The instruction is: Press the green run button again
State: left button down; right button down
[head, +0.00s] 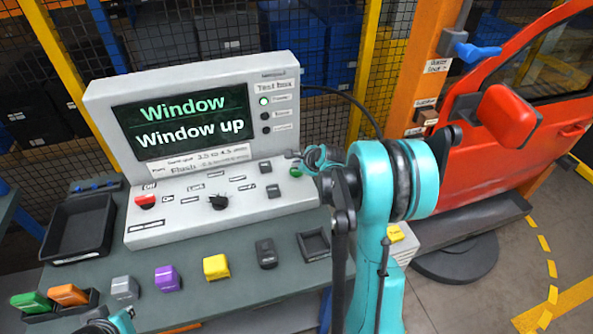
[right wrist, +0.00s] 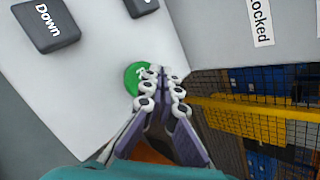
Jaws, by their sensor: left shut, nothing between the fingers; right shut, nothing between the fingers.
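The green run button (head: 296,172) sits at the right end of the sloped front of the test box (head: 290,192). In the right wrist view the round green button (right wrist: 131,78) is partly covered by my right gripper (right wrist: 160,76), whose fingers are closed together and empty. The fingertips are at the button's edge; I cannot tell whether they touch it. In the head view my right gripper (head: 308,160) is at the button, partly hidden by its teal arm. My left gripper (head: 105,324) shows only in part at the bottom left edge, away from the box, shut and empty.
The box's screen (head: 180,125) reads "Window" and "Window up". A red button (head: 145,201) and a black knob (head: 218,202) are on its panel. Coloured connectors and a black tray (head: 80,230) are on the bench. A red car door (head: 500,150) stands at the right.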

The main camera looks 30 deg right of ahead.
dwell(0.7)
jog(key=shift+f+b, duration=0.45)
jog(key=shift+f+b, duration=0.45)
jog(key=shift+f, duration=0.05)
dwell(0.5)
jog(key=shift+r, duration=0.1)
jog(key=shift+r+p, duration=0.65)
jog(key=shift+r, duration=0.2)
jog(key=shift+r, duration=0.1)
jog(key=shift+r+p, duration=1.7)
jog(key=shift+r, duration=0.7)
